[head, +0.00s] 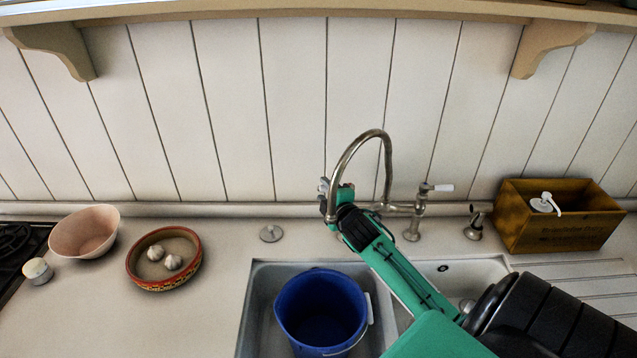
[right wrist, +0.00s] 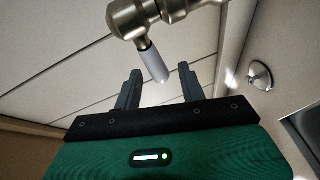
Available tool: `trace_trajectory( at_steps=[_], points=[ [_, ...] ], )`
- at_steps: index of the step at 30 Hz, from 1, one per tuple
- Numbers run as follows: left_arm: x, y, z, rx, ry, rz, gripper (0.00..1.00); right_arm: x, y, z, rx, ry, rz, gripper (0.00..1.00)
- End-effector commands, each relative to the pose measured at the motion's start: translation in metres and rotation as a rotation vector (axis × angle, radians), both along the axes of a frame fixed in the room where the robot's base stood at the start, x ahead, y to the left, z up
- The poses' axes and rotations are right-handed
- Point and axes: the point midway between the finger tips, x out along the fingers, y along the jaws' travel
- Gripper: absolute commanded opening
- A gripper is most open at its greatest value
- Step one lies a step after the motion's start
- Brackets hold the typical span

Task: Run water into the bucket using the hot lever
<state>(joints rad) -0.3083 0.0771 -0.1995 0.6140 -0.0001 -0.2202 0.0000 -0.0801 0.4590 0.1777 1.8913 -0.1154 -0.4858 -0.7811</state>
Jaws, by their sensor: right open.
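The blue bucket (head: 320,308) stands upright in the left sink basin and looks empty. The metal tap's arched spout (head: 358,140) ends behind the bucket's far rim in the picture; no water shows. The right lever (head: 438,187) has a white handle and sticks out to the right. My right gripper (head: 337,190) is at the tap's left side and covers the left valve in the head view. In the right wrist view, a white lever handle (right wrist: 152,62) hangs between the open fingers (right wrist: 165,82); contact cannot be told. My left gripper is out of view.
A wooden box (head: 560,232) stands at the right. A round metal plug (head: 270,233) sits behind the sink.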

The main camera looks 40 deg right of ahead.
Motion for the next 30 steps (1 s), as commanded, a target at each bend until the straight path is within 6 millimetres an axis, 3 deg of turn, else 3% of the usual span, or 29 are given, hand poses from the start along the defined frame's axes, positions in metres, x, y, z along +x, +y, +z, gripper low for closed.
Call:
trace_trajectory(
  at_steps=[9,20,21,27,30],
  points=[
    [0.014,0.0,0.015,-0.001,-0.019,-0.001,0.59,0.035,-0.01,-0.003,0.001,0.0,-0.001,0.41],
    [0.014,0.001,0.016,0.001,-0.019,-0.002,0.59,0.04,-0.011,-0.006,-0.001,0.001,0.0,0.41],
    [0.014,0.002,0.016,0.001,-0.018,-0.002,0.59,0.04,-0.011,-0.006,-0.001,0.001,0.0,0.39],
    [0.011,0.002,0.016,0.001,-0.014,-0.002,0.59,0.04,-0.011,-0.006,-0.001,0.001,0.0,0.0],
    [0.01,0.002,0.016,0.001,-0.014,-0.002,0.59,0.04,-0.011,-0.006,-0.001,0.001,0.0,0.0]
  ],
)
